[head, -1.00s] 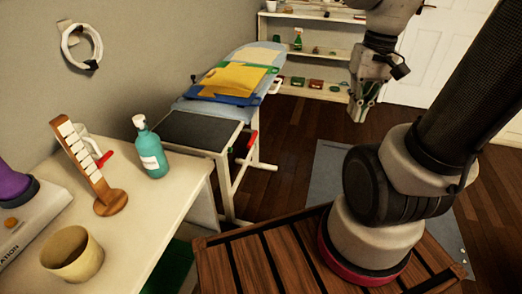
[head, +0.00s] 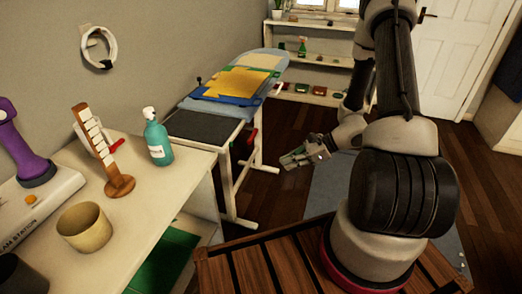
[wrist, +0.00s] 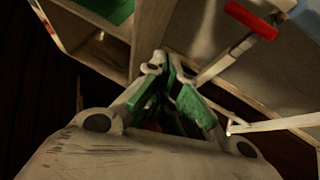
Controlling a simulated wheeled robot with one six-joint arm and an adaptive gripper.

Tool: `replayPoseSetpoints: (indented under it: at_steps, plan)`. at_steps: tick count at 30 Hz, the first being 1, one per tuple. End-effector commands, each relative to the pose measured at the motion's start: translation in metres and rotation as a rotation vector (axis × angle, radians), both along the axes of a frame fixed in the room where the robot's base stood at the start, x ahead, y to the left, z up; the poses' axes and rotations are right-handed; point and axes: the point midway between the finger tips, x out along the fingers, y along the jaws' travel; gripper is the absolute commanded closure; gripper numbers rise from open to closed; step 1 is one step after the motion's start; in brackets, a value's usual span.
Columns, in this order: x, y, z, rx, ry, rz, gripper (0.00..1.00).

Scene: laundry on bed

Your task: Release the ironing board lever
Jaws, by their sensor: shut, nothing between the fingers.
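The ironing board (head: 262,62) stands along the left wall with folded cloths on it. A red lever (head: 252,137) sits under its near right edge, by the white legs. The red lever also shows at the top right of the wrist view (wrist: 250,19). My gripper (head: 287,161) is low over the floor, to the right of the lever and apart from it. In the wrist view its green-padded fingers (wrist: 163,62) come together with nothing between them.
A white table (head: 185,182) at the left holds a teal bottle (head: 157,143), a wooden stand (head: 117,183) and a cup (head: 84,227). A shelf (head: 315,58) stands at the back. Dark floor lies open between board and arm.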

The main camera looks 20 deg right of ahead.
Motion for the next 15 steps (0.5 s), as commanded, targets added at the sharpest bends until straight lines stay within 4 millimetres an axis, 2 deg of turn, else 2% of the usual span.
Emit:
replayPoseSetpoints:
  at_steps: [3, 6, 9, 15]
  plan:
    - [0.046, -0.006, 0.002, 0.022, -0.017, -0.163, 1.0]
    - [0.067, -0.01, 0.006, 0.038, -0.021, -0.25, 1.0]
    - [0.075, -0.011, 0.007, 0.05, -0.015, -0.291, 1.0]
    - [0.074, -0.011, 0.008, 0.054, -0.006, -0.293, 1.0]
